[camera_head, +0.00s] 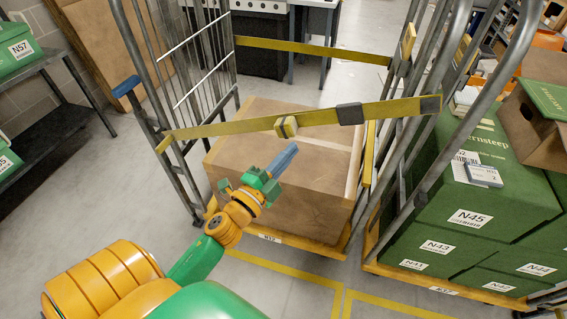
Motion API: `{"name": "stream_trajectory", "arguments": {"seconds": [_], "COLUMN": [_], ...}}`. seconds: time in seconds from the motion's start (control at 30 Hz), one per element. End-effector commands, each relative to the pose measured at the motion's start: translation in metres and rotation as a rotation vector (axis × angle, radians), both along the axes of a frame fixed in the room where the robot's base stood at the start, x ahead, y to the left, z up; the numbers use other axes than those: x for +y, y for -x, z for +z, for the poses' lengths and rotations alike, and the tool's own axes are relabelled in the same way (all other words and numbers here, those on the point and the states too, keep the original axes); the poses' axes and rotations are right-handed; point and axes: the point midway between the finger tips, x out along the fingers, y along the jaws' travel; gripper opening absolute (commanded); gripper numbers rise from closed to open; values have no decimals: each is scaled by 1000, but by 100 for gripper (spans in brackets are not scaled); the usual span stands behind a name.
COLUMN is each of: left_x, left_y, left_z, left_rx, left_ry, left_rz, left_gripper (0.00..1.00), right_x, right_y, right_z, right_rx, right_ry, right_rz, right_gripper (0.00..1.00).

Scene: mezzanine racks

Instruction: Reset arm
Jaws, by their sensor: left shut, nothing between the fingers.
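My left arm comes in from the lower left. My left gripper (284,158) is shut, with nothing between its fingers. In the picture it lies in front of a brown cardboard box (300,205) in a roll cage. I cannot tell whether it touches the box. My right gripper is not in view.
The roll cage (180,160) has yellow straps (225,128) across its front and back. Right of it stands a cage of green boxes (480,185) with white labels. A shelf (50,125) with green bins stands at left. Grey floor (110,200) is clear between.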

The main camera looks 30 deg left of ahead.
Motion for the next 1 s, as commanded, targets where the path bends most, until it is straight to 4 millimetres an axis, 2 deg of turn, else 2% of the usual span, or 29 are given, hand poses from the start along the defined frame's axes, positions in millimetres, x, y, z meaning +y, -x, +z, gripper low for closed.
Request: {"name": "stream_trajectory", "arguments": {"seconds": [0.1, 0.2, 0.6, 0.67, 0.73, 0.77, 0.87, 0.9, 0.97, 1.0], "left_x": [0, 1, 1, 2, 5, 7, 9, 7, 1, -5], "left_y": [16, 22, 23, 22, 20, 20, 33, 46, 73, 95], "left_z": [-5, -4, -3, -9, -38, -59, -156, -198, -257, -293], "left_rx": [1, 0, -1, 15, 85, 137, 377, 484, 641, 748], "left_ry": [2, 1, 1, 13, 71, 114, 300, 380, 488, 553], "left_rz": [0, 0, 0, 3, 19, 31, 98, 135, 194, 240], "left_gripper": [0, 0, 0, 0, 0, 0, 0, 0, 0, 0], "right_x": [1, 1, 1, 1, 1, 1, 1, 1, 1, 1], "right_y": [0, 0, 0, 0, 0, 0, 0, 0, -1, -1], "right_z": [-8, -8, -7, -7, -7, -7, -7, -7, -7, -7], "right_rx": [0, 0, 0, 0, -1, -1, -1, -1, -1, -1], "right_ry": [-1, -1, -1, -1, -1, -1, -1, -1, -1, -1], "right_rz": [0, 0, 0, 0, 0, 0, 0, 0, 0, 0], "right_gripper": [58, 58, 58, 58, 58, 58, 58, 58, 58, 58]}}
